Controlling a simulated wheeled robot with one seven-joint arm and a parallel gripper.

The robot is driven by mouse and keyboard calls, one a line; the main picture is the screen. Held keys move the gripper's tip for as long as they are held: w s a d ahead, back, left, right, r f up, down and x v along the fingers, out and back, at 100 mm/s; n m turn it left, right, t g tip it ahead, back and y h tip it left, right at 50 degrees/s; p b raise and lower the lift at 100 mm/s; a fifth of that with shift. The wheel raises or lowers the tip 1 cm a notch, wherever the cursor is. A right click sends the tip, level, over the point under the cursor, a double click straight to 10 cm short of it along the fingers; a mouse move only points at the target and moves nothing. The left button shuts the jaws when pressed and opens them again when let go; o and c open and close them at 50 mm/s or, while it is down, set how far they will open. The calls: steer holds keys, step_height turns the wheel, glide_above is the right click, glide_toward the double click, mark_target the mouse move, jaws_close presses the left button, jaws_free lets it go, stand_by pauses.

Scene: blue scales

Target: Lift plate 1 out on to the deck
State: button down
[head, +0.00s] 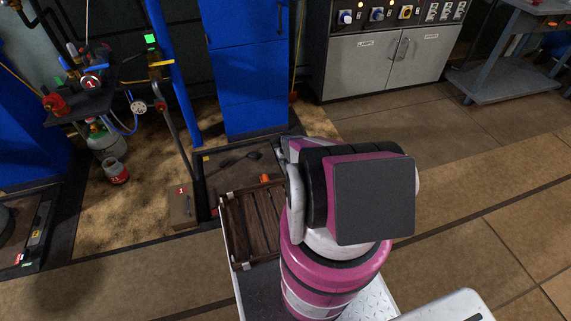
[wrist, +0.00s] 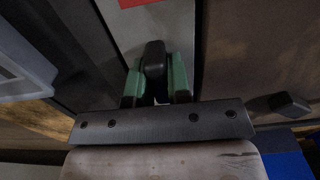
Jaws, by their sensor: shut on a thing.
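In the wrist view, my gripper (wrist: 156,78) has green fingers shut on a black upright handle (wrist: 154,54). The handle stands on a pale grey panel (wrist: 150,22) with a red patch at the top edge; no number is readable there. In the head view, a small tan panel (head: 182,212) with a red label "1" lies left of the dark-framed floor recess. I cannot tell whether the two panels are the same. My arm hides my gripper in the head view. A slatted wooden deck (head: 254,224) lies left of my arm.
The dark-framed recess (head: 206,186) holds black items and an orange piece. A blue cabinet (head: 250,80) stands behind it. Pipework with valves (head: 92,85) and a small red-and-grey cylinder (head: 115,170) are at the left.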

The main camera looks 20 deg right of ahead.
steer(key=shift+r, duration=0.2)
steer(key=shift+r, duration=0.65)
step_height(320, 180, up, 3)
steer(key=shift+s+f, duration=0.1)
steer(key=a+r, duration=0.6)
steer(key=a, duration=0.5)
steer(key=shift+a+r, duration=0.35)
